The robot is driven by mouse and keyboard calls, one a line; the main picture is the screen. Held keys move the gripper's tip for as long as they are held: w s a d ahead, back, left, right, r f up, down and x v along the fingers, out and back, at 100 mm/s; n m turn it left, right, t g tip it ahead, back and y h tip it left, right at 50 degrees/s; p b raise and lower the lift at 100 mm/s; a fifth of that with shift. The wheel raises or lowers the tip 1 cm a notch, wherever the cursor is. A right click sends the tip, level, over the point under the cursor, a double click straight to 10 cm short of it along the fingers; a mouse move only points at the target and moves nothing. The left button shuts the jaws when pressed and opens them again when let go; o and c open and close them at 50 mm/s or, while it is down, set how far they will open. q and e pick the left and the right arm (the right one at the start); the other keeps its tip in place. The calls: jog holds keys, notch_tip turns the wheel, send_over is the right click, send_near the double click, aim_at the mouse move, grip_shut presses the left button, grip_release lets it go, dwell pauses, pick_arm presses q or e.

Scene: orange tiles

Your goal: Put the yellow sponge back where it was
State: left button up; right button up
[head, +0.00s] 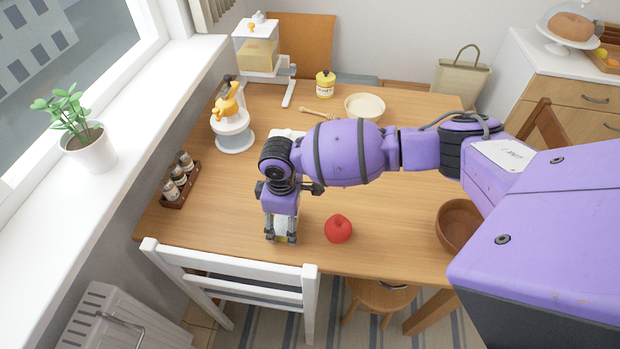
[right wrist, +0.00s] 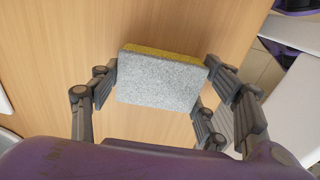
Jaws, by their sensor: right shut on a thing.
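My right gripper (head: 282,239) reaches down over the front part of the wooden table (head: 390,205). It is shut on the sponge. In the right wrist view the sponge (right wrist: 160,80) shows a grey, speckled face and a yellow edge along its far side. The fingers of the right gripper (right wrist: 162,76) hold it at its left and right ends, with bare wood behind it. In the head view the fingers mostly hide the sponge. I cannot tell whether it touches the table. My left gripper is not in view.
A red apple-like fruit (head: 338,229) lies just right of the gripper. A brown bowl (head: 456,228) stands at the right, a spice rack (head: 180,182) and a juicer (head: 232,130) at the left. A white chair (head: 236,290) stands at the front edge. My arm partly hides something white.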

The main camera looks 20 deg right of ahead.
aim_at(286, 220)
jog(key=o, duration=1)
jog(key=shift+w+r, duration=0.1)
notch_tip(286, 220, up, 12)
jog(key=p, duration=0.1)
